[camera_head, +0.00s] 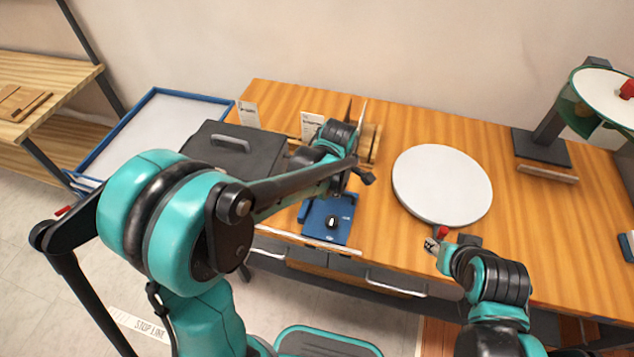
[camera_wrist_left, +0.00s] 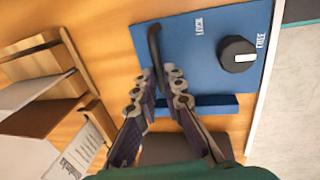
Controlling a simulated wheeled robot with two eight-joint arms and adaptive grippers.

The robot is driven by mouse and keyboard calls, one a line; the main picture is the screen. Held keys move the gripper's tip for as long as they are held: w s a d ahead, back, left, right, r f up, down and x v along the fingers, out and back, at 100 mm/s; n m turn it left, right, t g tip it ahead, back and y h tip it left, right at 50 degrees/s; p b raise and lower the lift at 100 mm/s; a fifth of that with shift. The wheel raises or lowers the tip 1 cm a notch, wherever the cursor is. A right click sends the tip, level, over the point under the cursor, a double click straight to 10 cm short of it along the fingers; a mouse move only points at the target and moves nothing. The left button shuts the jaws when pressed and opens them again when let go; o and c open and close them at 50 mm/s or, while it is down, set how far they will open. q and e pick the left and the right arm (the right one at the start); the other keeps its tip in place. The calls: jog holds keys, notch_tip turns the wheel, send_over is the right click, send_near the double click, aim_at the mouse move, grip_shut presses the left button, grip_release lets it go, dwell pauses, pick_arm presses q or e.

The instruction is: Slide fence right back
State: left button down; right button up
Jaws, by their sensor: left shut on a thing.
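A blue fixture (camera_head: 330,218) with a black knob (camera_head: 332,222) stands at the front of the wooden table. In the left wrist view the blue fixture (camera_wrist_left: 180,40) carries LOCK and FREE labels, and the white mark of the knob (camera_wrist_left: 237,55) is on the FREE side. A raised blue bar (camera_wrist_left: 222,104) runs along one edge; I cannot tell which part is the fence. My left gripper (camera_wrist_left: 158,78) is shut on a black curved handle (camera_wrist_left: 154,42) at the fixture. My right gripper (camera_head: 436,243) is at the table's front edge, its jaws unclear.
A round white disc (camera_head: 442,185) lies right of the fixture. A dark lidded box (camera_head: 235,148) stands left of it, and a wooden rack (camera_head: 369,142) with upright pieces behind. A dark stand (camera_head: 541,147) is at the back right. Bare table lies between fixture and disc.

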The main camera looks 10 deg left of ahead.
pick_arm(q)
jog(key=shift+d, duration=1.2)
jog(key=c, duration=1.6)
grip_release()
jog(key=shift+d, duration=0.2)
jog(key=shift+a, duration=0.1)
jog(key=shift+r, duration=0.15)
notch_tip(320, 180, up, 12)
jog(key=s, duration=0.2)
jog(key=shift+s+f, duration=0.2)
jog(key=shift+f, duration=0.05)
